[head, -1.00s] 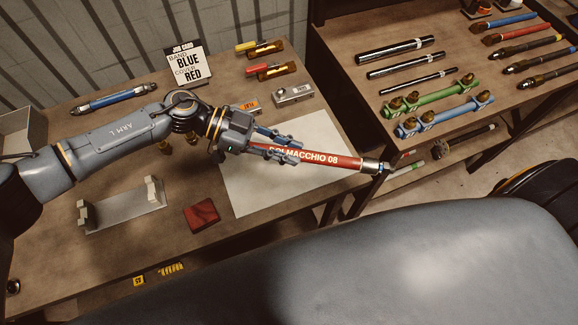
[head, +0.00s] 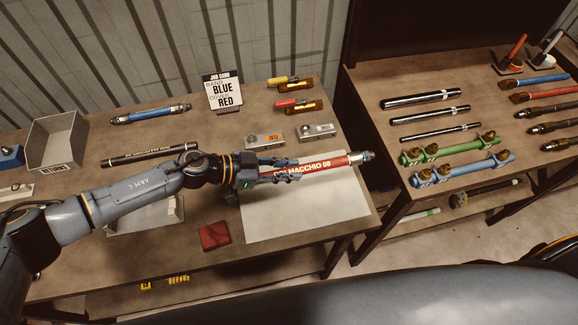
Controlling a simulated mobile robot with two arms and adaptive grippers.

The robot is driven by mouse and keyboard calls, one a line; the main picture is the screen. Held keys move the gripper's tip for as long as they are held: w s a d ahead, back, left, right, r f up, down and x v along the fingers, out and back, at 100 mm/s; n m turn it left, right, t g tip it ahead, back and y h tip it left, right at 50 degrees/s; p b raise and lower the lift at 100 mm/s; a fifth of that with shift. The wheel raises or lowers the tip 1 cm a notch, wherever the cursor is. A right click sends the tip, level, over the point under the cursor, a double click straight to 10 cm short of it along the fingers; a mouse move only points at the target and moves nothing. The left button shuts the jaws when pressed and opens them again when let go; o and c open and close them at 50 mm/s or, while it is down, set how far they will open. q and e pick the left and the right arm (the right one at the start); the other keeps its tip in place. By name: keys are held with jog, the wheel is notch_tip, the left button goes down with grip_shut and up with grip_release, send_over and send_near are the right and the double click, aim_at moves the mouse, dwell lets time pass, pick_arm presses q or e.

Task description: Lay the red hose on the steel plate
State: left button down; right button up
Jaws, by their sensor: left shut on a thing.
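The red hose (head: 322,166), with white lettering and a metal fitting at its right end, is held in my left gripper (head: 296,173). The gripper's fingers are shut around the hose toward its left part. The hose lies roughly level over the back part of a pale flat plate (head: 305,219), likely the steel plate, on the left table. The fitting sticks out past the plate's back right corner. I cannot tell how high the hose is above the plate. Its left end is hidden by the gripper. My right gripper is not in view.
A dark red block (head: 214,236) sits left of the plate. Small metal boxes (head: 264,140) and a job card (head: 223,92) stand behind it. A black hose (head: 150,155) and a blue hose (head: 151,114) lie at left. The right table (head: 480,190) holds several hoses and tools.

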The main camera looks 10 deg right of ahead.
pick_arm(q)
jog(key=shift+f+b, duration=2.05)
jog(key=shift+f, duration=1.65)
jog(key=shift+f+b, duration=0.35)
jog(key=shift+f, duration=0.25)
jog(key=c, duration=1.1)
grip_release()
jog(key=shift+c, duration=0.2)
jog(key=shift+o, duration=0.2)
jog(key=shift+f, duration=0.1)
jog(key=shift+a, duration=0.1)
